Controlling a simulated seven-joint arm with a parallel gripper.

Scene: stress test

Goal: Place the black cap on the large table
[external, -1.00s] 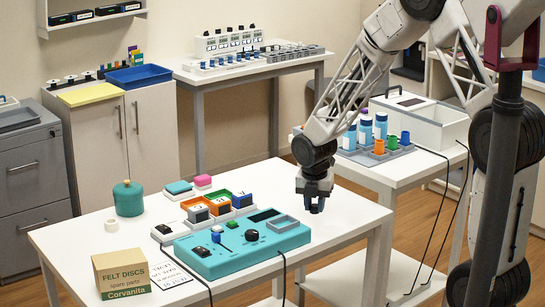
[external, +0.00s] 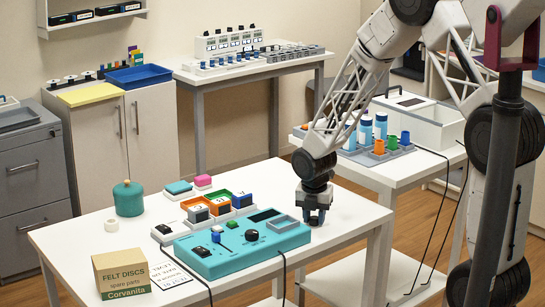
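The large white table (external: 345,222) fills the front. A teal panel box (external: 235,263) on it carries small dark parts: a round black knob (external: 252,235), a black piece (external: 203,251) at its left end and a blue lever. I cannot tell which dark part, if any, is the black cap. My gripper (external: 314,222) points down, low over the table just right of the teal box. Its fingers are small and dark, and I cannot tell whether they hold anything or touch the table.
A tray of coloured bins (external: 218,212), a teal pot (external: 128,198), a white ring (external: 111,225) and a felt discs carton (external: 121,274) stand on the table. A side table (external: 405,168) with bottles stands behind right. The table's right end is mostly clear.

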